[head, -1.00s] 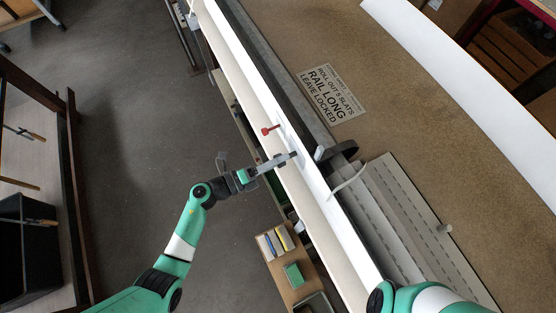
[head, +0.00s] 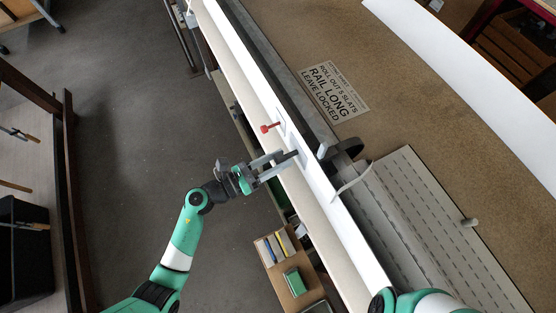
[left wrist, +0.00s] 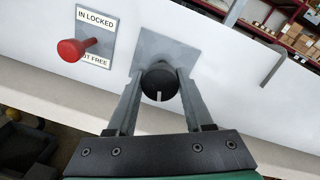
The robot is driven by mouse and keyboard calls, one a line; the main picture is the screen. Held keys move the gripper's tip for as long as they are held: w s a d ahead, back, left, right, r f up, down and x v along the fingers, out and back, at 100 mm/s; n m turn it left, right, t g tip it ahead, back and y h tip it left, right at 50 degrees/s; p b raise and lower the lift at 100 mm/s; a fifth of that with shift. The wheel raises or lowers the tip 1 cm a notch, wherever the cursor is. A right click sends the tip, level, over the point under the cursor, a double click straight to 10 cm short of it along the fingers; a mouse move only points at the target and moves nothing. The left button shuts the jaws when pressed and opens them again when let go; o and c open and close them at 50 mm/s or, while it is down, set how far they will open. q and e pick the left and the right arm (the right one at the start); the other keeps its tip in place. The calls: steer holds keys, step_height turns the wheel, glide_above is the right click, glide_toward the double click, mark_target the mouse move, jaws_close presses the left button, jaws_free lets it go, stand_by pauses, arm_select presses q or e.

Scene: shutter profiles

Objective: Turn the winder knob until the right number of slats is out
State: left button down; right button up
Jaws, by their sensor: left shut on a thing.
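My left gripper (head: 284,160) is shut on the black winder knob (left wrist: 160,82), one finger on each side. The knob's white mark points down in the left wrist view; the head view hides most of the knob. The grey slatted curtain (head: 425,205) lies out on the brown bench, with a peg (head: 469,222) standing near its outer edge. A red lock pin (left wrist: 71,50) sticks out on a short stem beside a plate (left wrist: 95,32) about locked and free; it also shows in the head view (head: 266,128). My right gripper is out of view.
A sign (head: 334,93) on the bench reads "ROLL OUT 5 SLATS, RAIL LONG, LEAVE LOCKED". A small hook (left wrist: 270,70) is on the white panel right of the knob. Bench right of the curtain is clear.

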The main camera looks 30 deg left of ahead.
arm_select(q)
steer(key=shift+m, duration=0.6)
steer(key=shift+b, duration=0.3)
steer(key=shift+c, duration=1.5)
jaws_free()
steer(key=p+v, duration=0.1)
steer(key=v, duration=1)
steer(key=shift+s+a, duration=0.2)
steer(key=shift+s, duration=0.05)
